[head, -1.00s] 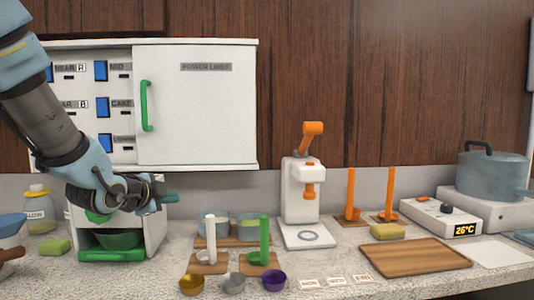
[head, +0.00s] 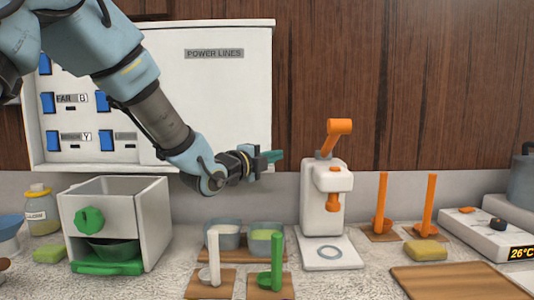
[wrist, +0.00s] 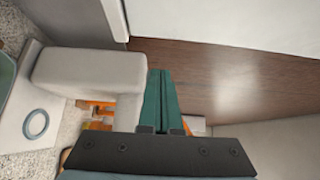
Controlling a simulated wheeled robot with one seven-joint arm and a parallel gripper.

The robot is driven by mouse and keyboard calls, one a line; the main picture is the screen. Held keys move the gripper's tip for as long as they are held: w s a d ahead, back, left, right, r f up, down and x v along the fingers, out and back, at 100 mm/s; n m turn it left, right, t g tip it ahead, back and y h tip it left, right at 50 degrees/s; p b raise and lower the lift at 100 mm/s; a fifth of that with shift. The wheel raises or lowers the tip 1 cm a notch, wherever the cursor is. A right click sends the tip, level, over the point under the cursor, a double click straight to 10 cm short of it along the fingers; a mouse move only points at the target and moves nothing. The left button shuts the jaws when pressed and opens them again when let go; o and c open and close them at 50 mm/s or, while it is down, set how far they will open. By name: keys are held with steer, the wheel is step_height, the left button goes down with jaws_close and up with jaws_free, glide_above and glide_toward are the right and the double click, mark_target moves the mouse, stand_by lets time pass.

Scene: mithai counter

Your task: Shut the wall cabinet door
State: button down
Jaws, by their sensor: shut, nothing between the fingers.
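The white wall cabinet (head: 90,164) hangs on the wood wall at upper left. Its white door (head: 225,90), labelled POWER LINES, covers the right part, and blue switches show uncovered on the left. My gripper (head: 274,156), with teal fingers, is shut and empty near the cabinet's lower right corner, pointing right. I cannot tell whether it touches the cabinet. In the wrist view the shut fingers (wrist: 161,75) are below a white cabinet surface (wrist: 230,22).
An orange-levered white machine (head: 325,195) stands right of my gripper. Below are pots (head: 222,240), holders with a white and a green upright, and a white box with a green knob (head: 89,221). Orange uprights and a yellow sponge (head: 426,250) sit farther right.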

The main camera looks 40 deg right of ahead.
steer(key=p+x, duration=0.2)
steer(key=x, duration=0.4)
steer(key=shift+w+a+p, duration=0.45)
steer(key=shift+w+a, duration=0.15)
steer(key=shift+a, duration=0.35)
steer(key=shift+w+a+p, duration=0.45)
steer(key=shift+w+a, duration=0.15)
steer(key=shift+a, duration=0.4)
